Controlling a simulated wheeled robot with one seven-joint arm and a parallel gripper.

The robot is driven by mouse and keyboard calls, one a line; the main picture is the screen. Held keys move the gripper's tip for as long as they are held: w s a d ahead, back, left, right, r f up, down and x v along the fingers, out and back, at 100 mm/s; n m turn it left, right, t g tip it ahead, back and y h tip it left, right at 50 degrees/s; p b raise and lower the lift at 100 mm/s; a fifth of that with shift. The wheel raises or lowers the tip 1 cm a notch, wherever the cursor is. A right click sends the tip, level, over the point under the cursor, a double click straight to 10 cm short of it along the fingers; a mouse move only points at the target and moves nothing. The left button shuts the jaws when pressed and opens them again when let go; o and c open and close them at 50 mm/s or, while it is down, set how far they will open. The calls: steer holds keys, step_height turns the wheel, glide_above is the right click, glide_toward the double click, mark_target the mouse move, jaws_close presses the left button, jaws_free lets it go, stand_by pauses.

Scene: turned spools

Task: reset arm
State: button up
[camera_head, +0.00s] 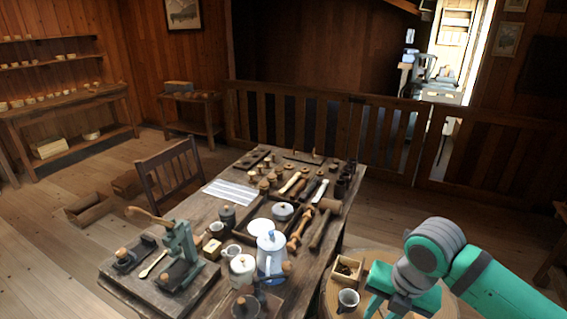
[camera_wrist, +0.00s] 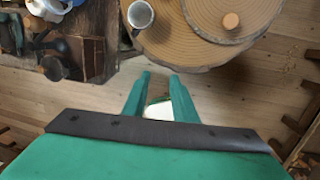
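My gripper (camera_head: 381,307) is at the lower right in the head view, over the near part of a round wooden table (camera_head: 449,303). In the wrist view my two green fingers (camera_wrist: 160,76) stand apart, with bare floor showing between their tips. A pale patch shows between the fingers close to the palm; I cannot tell what it is. A grey metal cup (camera_head: 348,299) stands on the round table, left of my gripper. It also shows in the wrist view (camera_wrist: 141,14), beyond the fingertips.
A small wooden box (camera_head: 347,268) sits behind the cup. The long workbench (camera_head: 205,205) to the left is crowded with spools, tools, a blue-white jug (camera_head: 270,254) and a green hand press (camera_head: 181,249). A wooden railing (camera_head: 300,118) runs behind. Floor at the right is clear.

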steer(key=w+a+r+m+t+y, duration=0.3)
steer(key=w+a+m+t+y, duration=0.15)
steer(key=a, duration=0.55)
steer(key=w+a+r+m+t+y, duration=0.3)
steer(key=w+a+r+m+t, duration=0.15)
steer(key=a, duration=0.65)
steer(key=w+a+r+m+t+y, duration=0.3)
steer(key=w+a+m+t, duration=0.25)
steer(key=a, duration=0.45)
steer(key=s+d+f+m+t+h, duration=0.15)
steer(key=s+f+m+h, duration=0.35)
steer(key=s+f+m, duration=0.5)
steer(key=s+d+f+m+t+h, duration=0.1)
steer(key=s+d+f+m+h, duration=0.1)
steer(key=s+f+m+h, duration=0.7)
steer(key=s+d+f+n+g, duration=0.1)
steer(key=s+d+f, duration=0.1)
steer(key=s, duration=0.6)
steer(key=s+d+f+g+y, duration=0.1)
steer(key=s+d+f, duration=0.1)
steer(key=s, duration=0.5)
steer(key=s+d+f+n+g+y, duration=0.1)
steer(key=s+f, duration=0.3)
steer(key=s, duration=0.4)
steer(key=shift+s+d+f+n, duration=0.3)
steer(key=shift+d+n, duration=0.05)
steer(key=shift+d, duration=0.3)
